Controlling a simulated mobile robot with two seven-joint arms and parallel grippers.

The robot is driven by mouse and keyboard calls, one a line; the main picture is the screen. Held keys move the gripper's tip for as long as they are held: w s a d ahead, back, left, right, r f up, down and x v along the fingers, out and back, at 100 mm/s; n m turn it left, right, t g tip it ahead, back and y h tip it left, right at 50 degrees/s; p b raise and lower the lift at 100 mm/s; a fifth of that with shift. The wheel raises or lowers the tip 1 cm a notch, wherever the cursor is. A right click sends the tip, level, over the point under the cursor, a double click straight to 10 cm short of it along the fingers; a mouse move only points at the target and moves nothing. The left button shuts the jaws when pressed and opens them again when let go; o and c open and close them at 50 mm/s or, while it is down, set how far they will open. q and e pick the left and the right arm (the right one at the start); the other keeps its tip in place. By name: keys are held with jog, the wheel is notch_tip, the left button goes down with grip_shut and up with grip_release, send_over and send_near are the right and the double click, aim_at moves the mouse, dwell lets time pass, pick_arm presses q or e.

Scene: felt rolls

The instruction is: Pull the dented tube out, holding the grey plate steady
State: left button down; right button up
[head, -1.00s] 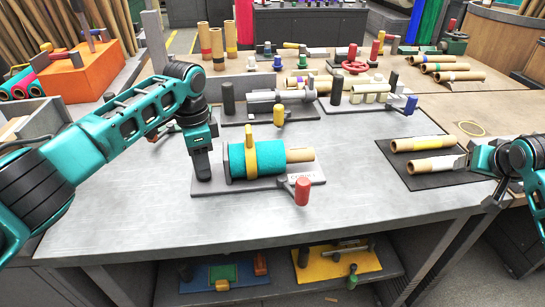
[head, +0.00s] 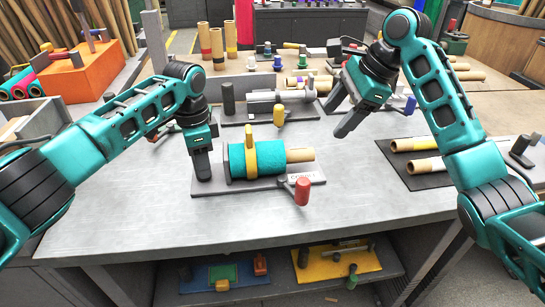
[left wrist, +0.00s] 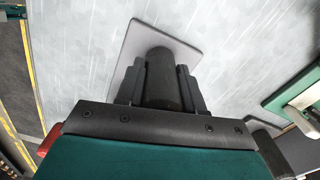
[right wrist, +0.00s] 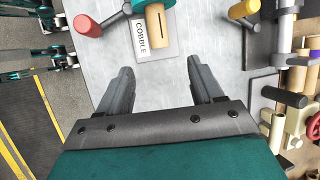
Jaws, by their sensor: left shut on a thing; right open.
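The grey plate (head: 240,188) lies on the metal table. On it a teal felt roll (head: 262,160) sits within a yellow strap (head: 250,160). A cardboard tube (head: 302,155) sticks out of the roll's right end; in the right wrist view the tube (right wrist: 154,40) shows a dark slit-like mark. My left gripper (head: 204,172) is shut on a dark post (left wrist: 162,78) at the plate's left end. My right gripper (head: 334,121) is open and empty, above and to the right of the tube's free end. In its wrist view the tube lies ahead, beyond the fingertips (right wrist: 160,70).
A red-handled lever (head: 302,190) stands at the plate's front right, beside the tube end. Behind are other fixtures with a grey roll (head: 280,96) and a dark post (head: 228,98). A black mat (head: 425,181) with cardboard tubes lies right. The table front is clear.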

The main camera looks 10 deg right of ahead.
aim_at(307, 150)
pick_arm(q)
jog(key=shift+f, duration=0.2)
jog(key=shift+s, duration=0.1)
pick_arm(e)
jog(key=x, duration=1.2)
jog(key=shift+s+a, duration=0.1)
jog(key=shift+a, duration=0.2)
grip_shut()
jog(key=shift+d+r, duration=0.1)
jog(key=shift+d, duration=1.05)
dwell(0.6)
jog(key=shift+d, duration=5.85)
